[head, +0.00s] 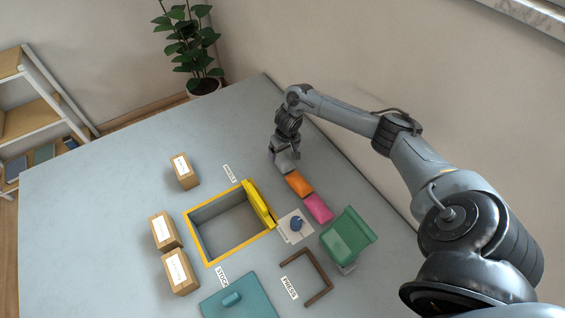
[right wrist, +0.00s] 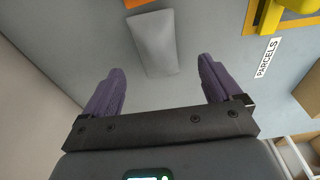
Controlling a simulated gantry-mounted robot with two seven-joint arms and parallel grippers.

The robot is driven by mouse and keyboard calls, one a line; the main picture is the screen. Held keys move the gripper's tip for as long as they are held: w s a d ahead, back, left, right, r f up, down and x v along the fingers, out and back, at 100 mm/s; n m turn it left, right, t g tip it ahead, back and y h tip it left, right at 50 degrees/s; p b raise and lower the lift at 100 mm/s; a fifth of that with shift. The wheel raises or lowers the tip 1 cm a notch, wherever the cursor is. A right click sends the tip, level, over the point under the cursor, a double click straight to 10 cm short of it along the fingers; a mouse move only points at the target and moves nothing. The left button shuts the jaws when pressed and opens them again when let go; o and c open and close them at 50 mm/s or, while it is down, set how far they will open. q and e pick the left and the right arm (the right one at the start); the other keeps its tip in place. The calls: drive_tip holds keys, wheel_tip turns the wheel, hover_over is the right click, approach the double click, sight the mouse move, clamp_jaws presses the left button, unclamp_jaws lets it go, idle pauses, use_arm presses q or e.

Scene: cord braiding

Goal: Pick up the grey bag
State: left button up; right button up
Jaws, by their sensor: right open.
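The grey bag (head: 286,163) lies on the table at the far end of a row of bags, beyond the orange bag (head: 299,184). It also shows in the right wrist view (right wrist: 153,44) as a flat grey block at upper centre, with the orange bag just past it. My right gripper (right wrist: 160,82) is open and empty, its two purple fingers spread wide, with the bag ahead of the fingertips. In the head view the right wrist (head: 284,140) is at the bag's far side and partly covers it. My left gripper is in neither view.
A pink bag (head: 318,208) follows the orange one, then a green bin (head: 348,240). A yellow-rimmed crate (head: 193,236), a white plate with a blue knob (head: 296,224), a brown frame (head: 322,270) and a teal pad (head: 255,300) lie nearby. Brown boxes (head: 165,231) stand left.

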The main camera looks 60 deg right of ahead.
sight(282, 160)
drive_tip(key=shift+w+f, duration=0.15)
drive_tip(key=shift+f, duration=0.5)
drive_tip(key=f+b, duration=0.2)
drive_tip(key=f, duration=0.1)
drive_tip(key=d+f+b, duration=0.1)
drive_tip(key=shift+w+f+b, duration=0.3)
drive_tip(key=shift+w, duration=0.05)
drive_tip(key=c, duration=1.1)
drive_tip(key=shift+o, duration=0.2)
drive_tip(key=shift+r, duration=0.15)
